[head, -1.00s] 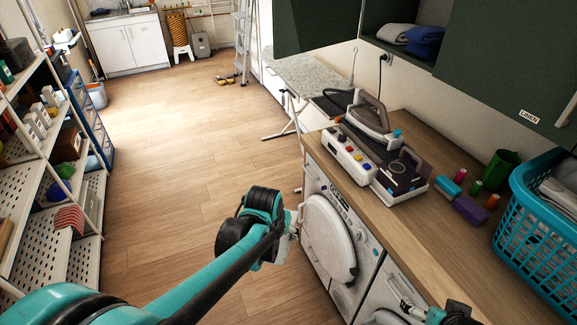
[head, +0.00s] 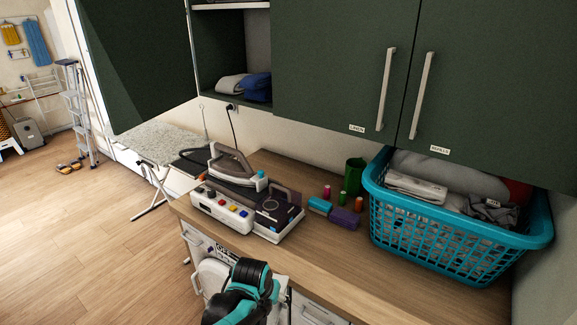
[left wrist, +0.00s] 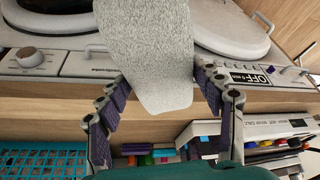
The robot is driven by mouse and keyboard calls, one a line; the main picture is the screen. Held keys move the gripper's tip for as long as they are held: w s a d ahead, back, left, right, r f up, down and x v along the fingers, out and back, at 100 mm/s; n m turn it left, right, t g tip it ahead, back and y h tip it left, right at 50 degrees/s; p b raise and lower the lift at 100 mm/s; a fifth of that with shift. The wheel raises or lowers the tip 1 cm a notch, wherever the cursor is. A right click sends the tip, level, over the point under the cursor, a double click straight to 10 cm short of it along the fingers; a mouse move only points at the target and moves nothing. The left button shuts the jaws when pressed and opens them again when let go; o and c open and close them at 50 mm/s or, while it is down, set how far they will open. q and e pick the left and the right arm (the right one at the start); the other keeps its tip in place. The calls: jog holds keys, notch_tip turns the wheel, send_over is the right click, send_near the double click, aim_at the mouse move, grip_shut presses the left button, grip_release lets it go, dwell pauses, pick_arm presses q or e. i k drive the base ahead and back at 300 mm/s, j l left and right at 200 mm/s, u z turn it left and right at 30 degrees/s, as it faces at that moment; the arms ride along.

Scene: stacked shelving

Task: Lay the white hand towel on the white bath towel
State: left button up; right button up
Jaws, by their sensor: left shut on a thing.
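A pale, grey-white speckled cloth (left wrist: 150,50), which looks like the hand towel, hangs between the fingers of my left gripper (left wrist: 162,76) in the left wrist view. The fingers are shut on it. In the head view my left arm shows at the bottom, in front of the counter, and the gripper's fingers and the cloth are hidden. A folded whitish towel (head: 232,84) lies on the open cupboard shelf, beside a blue one (head: 258,88). I cannot tell whether it is the bath towel. My right gripper is out of view.
The wooden counter (head: 330,262) carries an iron (head: 232,165), a button box (head: 222,209), thread spools and a green cup (head: 354,176). A turquoise basket (head: 440,245) of laundry stands at the right. A dark green cupboard door (head: 135,65) hangs open left of the shelf.

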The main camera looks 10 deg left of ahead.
aim_at(222, 77)
jog(key=j+z, duration=0.45)
jog(key=j, duration=0.2)
jog(key=j+z, duration=0.45)
jog(key=j, duration=0.2)
jog(key=k+j, duration=0.1)
jog(key=j, duration=0.3)
jog(key=k+j+z, duration=0.1)
jog(key=j, duration=0.35)
jog(key=k+j, duration=0.1)
jog(key=j, duration=0.3)
jog(key=k+j+z, duration=0.1)
jog(key=j, duration=0.3)
jog(key=k+j, duration=0.15)
jog(key=j, duration=0.25)
jog(key=j+z, duration=0.05)
